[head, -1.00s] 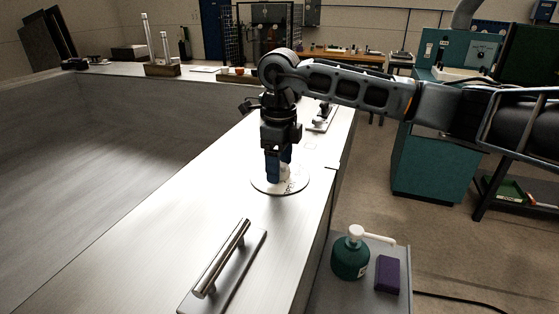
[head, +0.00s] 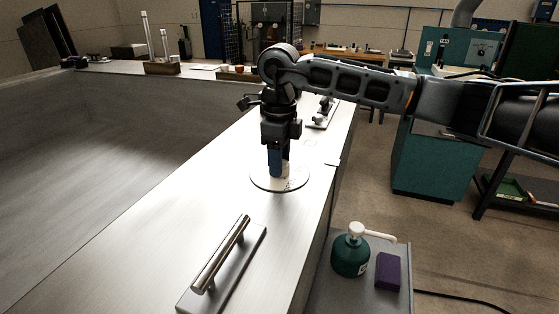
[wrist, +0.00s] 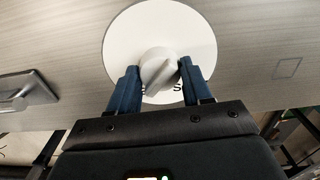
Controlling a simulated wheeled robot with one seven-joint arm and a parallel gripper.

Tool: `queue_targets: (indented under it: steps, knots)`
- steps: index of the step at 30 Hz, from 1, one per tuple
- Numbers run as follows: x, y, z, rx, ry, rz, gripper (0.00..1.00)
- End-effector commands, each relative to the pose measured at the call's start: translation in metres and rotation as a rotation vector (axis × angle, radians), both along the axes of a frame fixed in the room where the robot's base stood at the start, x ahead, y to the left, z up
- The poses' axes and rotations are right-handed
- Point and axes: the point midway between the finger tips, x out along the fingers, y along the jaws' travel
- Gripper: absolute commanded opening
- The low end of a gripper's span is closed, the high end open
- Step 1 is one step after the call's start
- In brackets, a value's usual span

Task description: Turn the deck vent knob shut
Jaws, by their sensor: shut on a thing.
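The deck vent knob (wrist: 159,69) is a pale round knob with a raised grip bar, set in the middle of a white disc (wrist: 126,38) with dark letters partly visible. The disc (head: 299,182) lies flat on the metal deck in the head view, where the knob is mostly hidden by my fingers. My gripper (wrist: 156,80) points straight down with its blue fingers on both sides of the knob, shut on it. In the head view my gripper (head: 277,172) stands over the disc. The letters' full wording is partly hidden.
A metal bar handle (head: 221,256) is fixed on the deck nearer the camera. A green pump bottle (head: 350,256) and a purple block (head: 388,271) stand on a low grey stand at the right. Another fitting (head: 322,114) sits behind my gripper. The deck around the disc is bare.

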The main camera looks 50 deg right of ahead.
Motion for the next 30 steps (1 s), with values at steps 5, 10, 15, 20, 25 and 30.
queue_targets:
  steps: [5, 10, 15, 20, 25, 30]
  knots:
    - [0.0003, -0.001, -0.0047, -0.005, -0.002, 0.092, 0.18]
    - [0.0005, -0.0012, -0.0059, -0.005, -0.002, 0.231, 0.18]
    - [0.0004, -0.0011, -0.0058, -0.006, -0.001, 0.391, 0.18]
    - [0.0004, -0.0008, -0.005, -0.005, -0.001, 0.543, 0.18]
    - [0.0003, -0.0007, -0.004, -0.004, -0.001, 0.705, 0.18]
    - [0.0005, -0.0004, -0.0031, -0.002, -0.001, 0.866, 0.18]
